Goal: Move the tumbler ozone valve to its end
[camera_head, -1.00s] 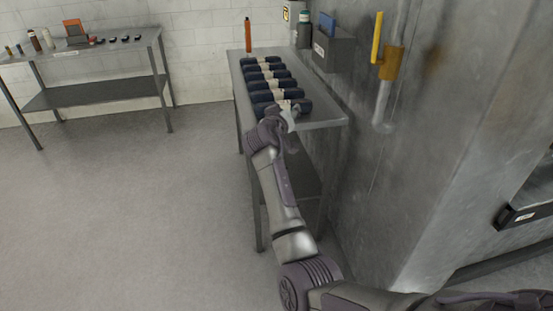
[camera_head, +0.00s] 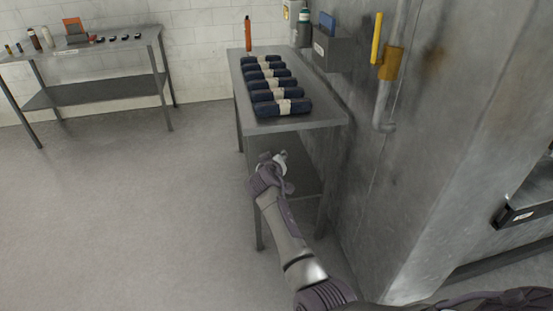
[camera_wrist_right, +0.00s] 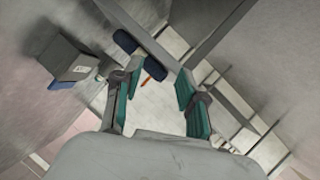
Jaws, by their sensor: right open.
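The valve with a yellow lever (camera_head: 376,38) and a brass-coloured body (camera_head: 391,62) sits on a vertical grey pipe (camera_head: 385,105) on the metal wall. The lever points up, roughly along the pipe. My right gripper (camera_head: 277,160) is below and left of the valve in the head view, apart from it, by the near end of the metal table. In the right wrist view my right gripper (camera_wrist_right: 158,80) is open, with nothing between its teal pads. I cannot make out the valve there. My left gripper is not in view.
The metal table (camera_head: 315,112) holds several dark blue rolls (camera_head: 282,107) and an orange bottle (camera_head: 248,35). A grey wall box (camera_head: 333,48) hangs left of the valve. Another table (camera_head: 100,92) stands far left. The floor between is clear.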

